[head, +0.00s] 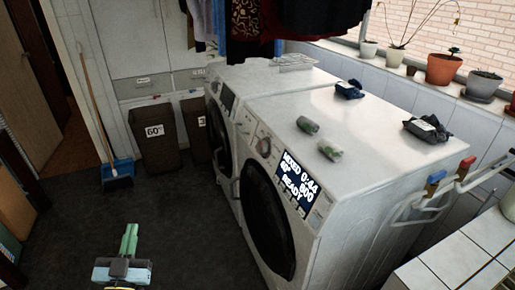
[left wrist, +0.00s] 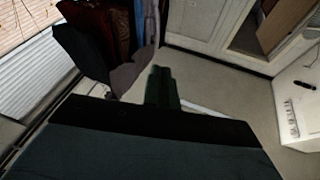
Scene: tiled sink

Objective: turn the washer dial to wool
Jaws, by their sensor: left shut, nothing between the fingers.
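The near white washer (head: 352,215) stands right of centre in the head view, with a dark round door (head: 268,228). Its round dial (head: 263,146) is on the front panel, left of the lit display (head: 297,183). The display reads MIXED, 40°, 0:44, 800 and READY. My left gripper (head: 130,228) is over the dark floor at the lower left, well away from the dial and touching nothing. Its green fingers are together and empty; they also show in the left wrist view (left wrist: 162,73). My right gripper is not in view.
A second white machine (head: 270,76) stands behind the washer. Small packets (head: 329,150) lie on the washer's top. Brown bins (head: 155,138) and a blue dustpan (head: 118,172) stand at the back left. Clothes (head: 250,20) hang above. The floor before the washer is clear.

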